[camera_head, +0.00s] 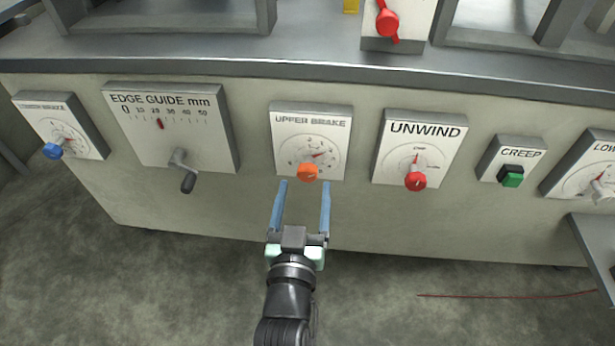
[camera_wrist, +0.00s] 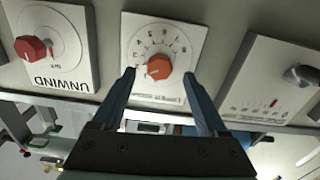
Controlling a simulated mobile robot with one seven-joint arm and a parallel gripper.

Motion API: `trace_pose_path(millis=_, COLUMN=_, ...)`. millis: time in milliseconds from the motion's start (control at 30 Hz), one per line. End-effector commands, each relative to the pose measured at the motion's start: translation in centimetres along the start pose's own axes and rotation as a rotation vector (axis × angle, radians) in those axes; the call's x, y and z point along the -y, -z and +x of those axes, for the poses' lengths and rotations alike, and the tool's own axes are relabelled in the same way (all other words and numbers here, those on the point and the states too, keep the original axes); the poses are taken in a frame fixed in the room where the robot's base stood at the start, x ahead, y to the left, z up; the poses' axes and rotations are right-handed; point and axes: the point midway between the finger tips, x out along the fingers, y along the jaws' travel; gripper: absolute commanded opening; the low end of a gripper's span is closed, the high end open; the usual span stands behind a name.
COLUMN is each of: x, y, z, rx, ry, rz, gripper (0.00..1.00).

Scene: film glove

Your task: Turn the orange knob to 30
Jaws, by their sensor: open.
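The orange knob (camera_head: 307,172) sits at the lower part of the dial on the white UPPER BRAKE panel (camera_head: 283,122). A small red pointer shows on the dial, up and to the right of the knob; the dial numbers are too small to read surely. In the wrist view the picture is upside down, and the orange knob (camera_wrist: 159,66) stands out from the dial. My gripper (camera_head: 304,184) is open and empty, its two blue fingers pointing at the panel's lower edge, one on each side of the knob in the picture. In the wrist view its fingertips (camera_wrist: 159,72) also flank the knob, with gaps on both sides.
The EDGE GUIDE panel (camera_head: 205,150) with a crank handle (camera_head: 187,183) is to the left. The UNWIND panel (camera_head: 440,155) with a red knob (camera_head: 415,181) is to the right, then the green CREEP button (camera_head: 511,176). A metal ledge (camera_head: 330,75) runs above. The floor in front is mostly clear.

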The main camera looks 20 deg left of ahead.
Motion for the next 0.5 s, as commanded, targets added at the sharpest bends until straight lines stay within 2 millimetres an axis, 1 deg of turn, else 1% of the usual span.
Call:
trace_pose_path(millis=33, x=0.1, y=-0.2, z=0.9, rx=-0.003, ry=0.001, rz=-0.001, gripper=0.76)
trace_pose_path(millis=200, x=0.1, y=-0.2, z=3.3, rx=-0.002, ry=0.0, rz=0.0, gripper=0.76)
trace_pose_path(millis=333, x=0.0, y=-0.1, z=4.5, rx=-0.002, ry=0.0, rz=-0.001, gripper=0.76)
trace_pose_path(millis=500, x=0.0, y=-0.1, z=5.1, rx=0.001, ry=0.0, rz=-0.001, gripper=0.76)
